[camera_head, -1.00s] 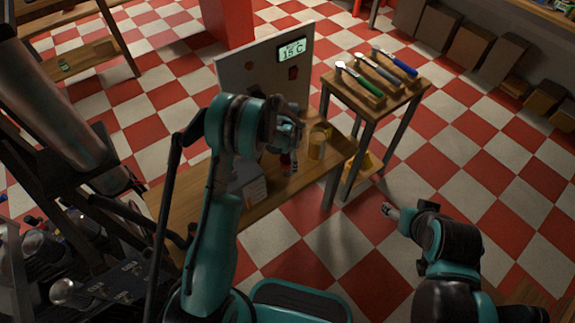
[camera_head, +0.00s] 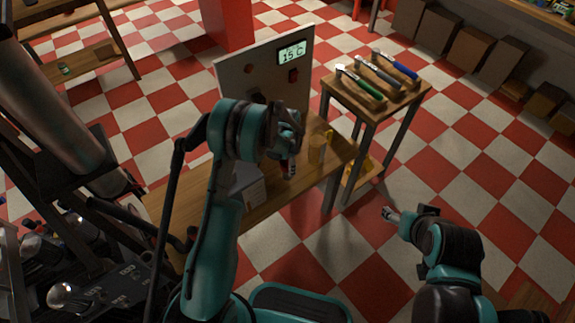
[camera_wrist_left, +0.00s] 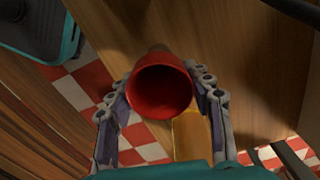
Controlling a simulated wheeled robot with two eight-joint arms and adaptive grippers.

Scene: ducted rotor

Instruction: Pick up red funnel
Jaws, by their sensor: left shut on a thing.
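The red funnel (camera_wrist_left: 160,92) shows in the left wrist view with its wide, round mouth facing the camera. My left gripper (camera_wrist_left: 163,100) is shut on it, one finger at each side of its body. The funnel is mostly hidden there by the gripper. I cannot tell whether it touches the bench. My right gripper (camera_head: 388,214) is over the floor at the right, away from the bench; its jaws are too small to read.
A panel (camera_head: 240,75) with a display reading 15 C stands at the bench's back. A small side table (camera_head: 405,100) with several hammers stands to the right. Open checkered floor lies at the right.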

